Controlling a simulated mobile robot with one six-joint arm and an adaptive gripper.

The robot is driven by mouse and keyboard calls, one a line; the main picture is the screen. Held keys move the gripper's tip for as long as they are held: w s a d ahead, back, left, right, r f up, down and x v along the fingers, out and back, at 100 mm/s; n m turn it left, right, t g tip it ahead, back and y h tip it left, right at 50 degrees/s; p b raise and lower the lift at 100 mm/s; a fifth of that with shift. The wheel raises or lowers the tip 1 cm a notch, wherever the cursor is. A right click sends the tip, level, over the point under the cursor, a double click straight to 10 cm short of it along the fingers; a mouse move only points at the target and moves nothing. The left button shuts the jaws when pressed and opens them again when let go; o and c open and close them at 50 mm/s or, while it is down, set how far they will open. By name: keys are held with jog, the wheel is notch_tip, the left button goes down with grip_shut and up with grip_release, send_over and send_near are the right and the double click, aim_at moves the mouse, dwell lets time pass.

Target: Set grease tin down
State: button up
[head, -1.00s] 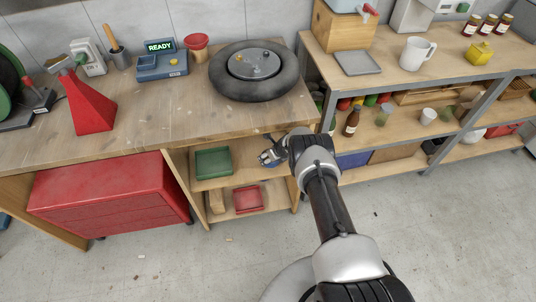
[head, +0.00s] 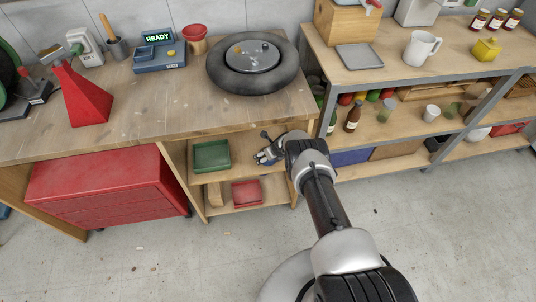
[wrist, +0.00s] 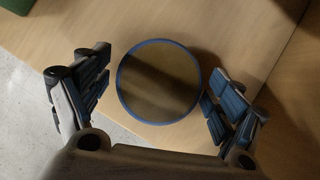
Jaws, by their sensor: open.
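The grease tin (wrist: 158,80) shows from above in the wrist view as a round tin with a blue rim and a brownish, shiny top. It stands on the wooden shelf (wrist: 185,20), near the shelf's front edge. My gripper (wrist: 155,95) is open, with one finger on each side of the tin and a gap visible on both sides. In the head view my gripper (head: 267,147) is inside the open shelf unit below the workbench, at its right. The tin is mostly hidden there by the gripper.
A green tray (head: 211,156) sits left of my gripper on the same shelf, and a red tray (head: 246,192) is on the shelf below. The benchtop (head: 150,112) is just above. A shelf post (head: 303,160) stands close on the right.

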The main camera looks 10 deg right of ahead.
jog(key=shift+r, duration=0.1)
jog(key=shift+r, duration=0.2)
jog(key=p+v, duration=0.5)
jog(key=p, duration=0.1)
jog(key=shift+w, duration=0.1)
jog(key=p+v, duration=0.2)
jog(key=p, duration=0.1)
jog(key=shift+r, duration=0.1)
jog(key=shift+s+p, duration=0.2)
jog(key=shift+p, duration=0.15)
